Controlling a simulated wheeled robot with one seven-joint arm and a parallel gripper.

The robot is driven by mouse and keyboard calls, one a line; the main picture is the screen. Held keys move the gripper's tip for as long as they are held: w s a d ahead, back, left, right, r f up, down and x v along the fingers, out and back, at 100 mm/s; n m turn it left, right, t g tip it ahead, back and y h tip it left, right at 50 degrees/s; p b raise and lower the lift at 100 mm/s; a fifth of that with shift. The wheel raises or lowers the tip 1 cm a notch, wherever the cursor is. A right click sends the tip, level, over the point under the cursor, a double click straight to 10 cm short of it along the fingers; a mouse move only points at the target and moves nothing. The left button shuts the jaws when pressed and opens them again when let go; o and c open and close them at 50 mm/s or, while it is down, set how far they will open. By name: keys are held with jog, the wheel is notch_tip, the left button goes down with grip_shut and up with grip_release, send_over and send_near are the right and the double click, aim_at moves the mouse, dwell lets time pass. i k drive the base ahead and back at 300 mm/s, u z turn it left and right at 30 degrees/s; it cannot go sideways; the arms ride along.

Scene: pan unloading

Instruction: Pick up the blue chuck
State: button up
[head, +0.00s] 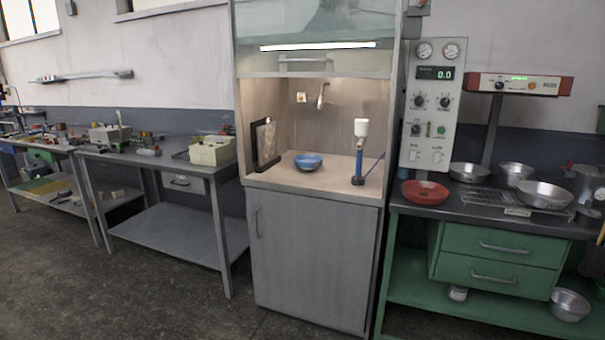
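A blue, round, shallow bowl-shaped piece (308,161) sits on the floor of the lit hood cabinet (325,181), a little left of its middle. It is the blue thing that best fits the chuck, though I cannot make out fine detail on it. It appears upright, with clear surface around it. My gripper is not in view, so nothing shows of its state or its distance from the blue piece.
In the hood, a dark stand with a panel (265,143) is left of the blue piece; a white-topped upright device (360,150) is right. The glass sash (318,30) is raised. A red dish (425,192) and metal pans (544,195) are on the right bench. Floor in front is clear.

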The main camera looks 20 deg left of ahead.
aim_at(308, 161)
jog(key=z, duration=0.1)
jog(key=k, duration=0.25)
jog(key=u, duration=0.9)
jog(key=i, duration=0.85)
jog(key=u, duration=0.8)
jog(key=i, duration=1.25)
jog(key=z, duration=0.6)
jog(key=i, duration=0.7)
jog(key=z, duration=0.4)
